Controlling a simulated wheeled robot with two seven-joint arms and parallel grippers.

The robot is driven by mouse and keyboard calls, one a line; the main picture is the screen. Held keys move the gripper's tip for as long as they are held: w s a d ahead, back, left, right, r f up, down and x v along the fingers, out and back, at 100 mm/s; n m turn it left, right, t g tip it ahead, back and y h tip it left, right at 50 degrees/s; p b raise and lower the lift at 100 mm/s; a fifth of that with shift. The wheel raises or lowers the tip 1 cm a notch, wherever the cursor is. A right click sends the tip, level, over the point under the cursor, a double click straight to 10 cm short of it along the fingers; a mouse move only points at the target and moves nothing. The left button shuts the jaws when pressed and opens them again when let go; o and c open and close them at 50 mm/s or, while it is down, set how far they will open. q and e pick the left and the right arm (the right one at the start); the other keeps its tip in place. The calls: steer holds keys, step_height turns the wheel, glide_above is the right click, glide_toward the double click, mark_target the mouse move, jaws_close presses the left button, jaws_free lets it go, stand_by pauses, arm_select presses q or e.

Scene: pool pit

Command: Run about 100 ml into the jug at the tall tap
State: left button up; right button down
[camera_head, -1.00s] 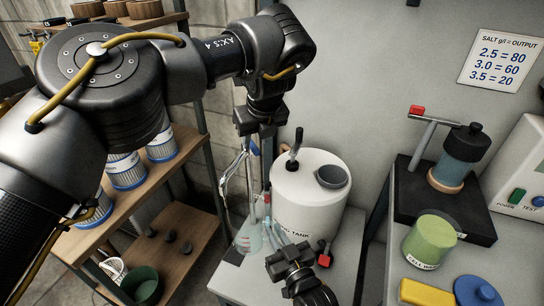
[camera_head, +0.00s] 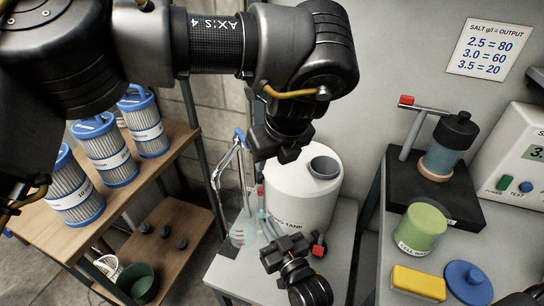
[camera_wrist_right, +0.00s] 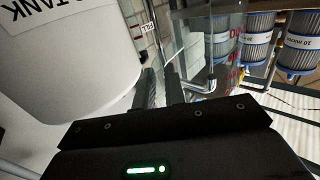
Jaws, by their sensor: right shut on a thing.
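The tall chrome tap (camera_head: 216,178), with a blue top, stands left of the white tank in the head view. The clear jug (camera_head: 238,236) with red marks is low beside the tap; its red marks also show through glass in the right wrist view (camera_wrist_right: 236,42). My right gripper (camera_head: 266,254) is shut on the jug at its right side; its grip point is hard to make out. My left gripper (camera_head: 279,151) points down in front of the tank's top left, right of the tap top. Its fingers are too dark to read. I cannot see any water level.
The white tank (camera_head: 306,200) stands close behind both grippers, with a grey opening on top. A short red-topped fitting (camera_head: 260,191) is near the jug. Shelves with blue-ended filters (camera_head: 108,150) are at left. The right bench holds a green tub (camera_head: 422,228) and yellow block (camera_head: 418,283).

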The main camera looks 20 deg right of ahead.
mark_target(249, 214)
steer(key=w+a, duration=0.1)
steer(key=w, duration=0.1)
steer(key=w+a, duration=0.3)
steer(key=w, duration=0.1)
steer(key=shift+w+a, duration=0.25)
steer(key=shift+w, duration=0.05)
stand_by(2.9)
